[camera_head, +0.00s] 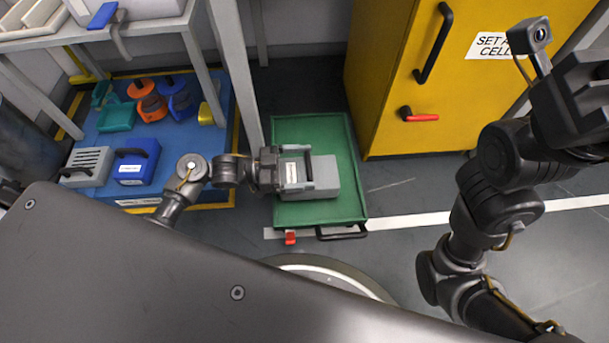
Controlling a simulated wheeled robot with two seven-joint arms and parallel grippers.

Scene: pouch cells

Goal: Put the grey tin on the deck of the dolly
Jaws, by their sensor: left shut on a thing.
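The grey tin (325,179) is a box with a white label, over the green deck of the dolly (310,131). My left gripper (294,172) reaches in from the left and is shut on the tin, at its handle on top. I cannot tell whether the tin's underside touches the deck. Part of the deck is hidden under the tin and the gripper. My right arm rises along the right side, and its hand (580,100) is cut off by the picture's edge, so its fingers do not show clearly.
A yellow cabinet (385,80) stands just behind and right of the dolly. A table leg (236,75) is close on its left. A blue mat (190,190) at the left holds a blue box (133,166), a grey vented box (87,166) and several smaller items. Floor right of the dolly is clear.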

